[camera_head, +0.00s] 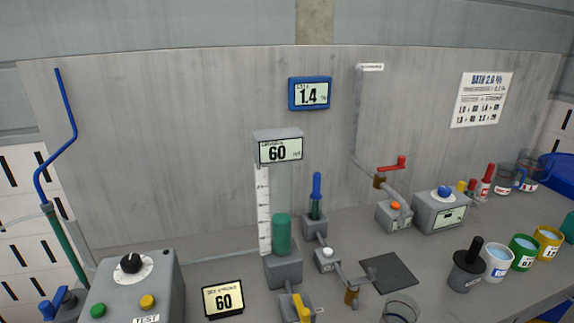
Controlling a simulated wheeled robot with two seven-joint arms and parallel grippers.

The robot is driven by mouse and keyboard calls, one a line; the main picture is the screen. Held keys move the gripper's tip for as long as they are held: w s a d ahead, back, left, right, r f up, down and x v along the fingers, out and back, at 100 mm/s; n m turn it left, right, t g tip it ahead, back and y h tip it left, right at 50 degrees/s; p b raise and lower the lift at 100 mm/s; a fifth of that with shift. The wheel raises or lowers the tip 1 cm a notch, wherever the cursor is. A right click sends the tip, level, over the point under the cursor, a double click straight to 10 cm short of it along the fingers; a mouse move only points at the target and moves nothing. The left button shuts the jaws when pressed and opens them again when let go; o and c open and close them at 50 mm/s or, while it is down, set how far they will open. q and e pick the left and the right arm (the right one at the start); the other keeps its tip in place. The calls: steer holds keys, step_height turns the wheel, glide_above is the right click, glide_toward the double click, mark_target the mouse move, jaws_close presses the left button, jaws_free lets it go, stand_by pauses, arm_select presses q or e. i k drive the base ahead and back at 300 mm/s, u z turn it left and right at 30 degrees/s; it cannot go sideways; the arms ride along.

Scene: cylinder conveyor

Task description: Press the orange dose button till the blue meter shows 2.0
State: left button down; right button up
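The blue-framed meter (310,94) hangs on the grey back panel and its display reads 1.4. A small orange button (395,206) sits on top of a low grey box (394,219) at the right of the bench, below a red-handled valve (391,166). Nothing of mine touches the button. Neither of my grippers shows in the head view.
A grey box with a blue knob (445,191) stands right of the button. Mugs and cups, including a yellow one (547,242), line the right side. A green cylinder (282,233) stands mid-bench under a 60 display (280,150). A control box (130,289) is front left.

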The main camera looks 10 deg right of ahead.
mark_target(393, 206)
steer(key=z, duration=0.5)
steer(key=k, duration=0.6)
steer(key=z, duration=1.05)
steer(key=i, duration=1)
steer(key=u, duration=0.7)
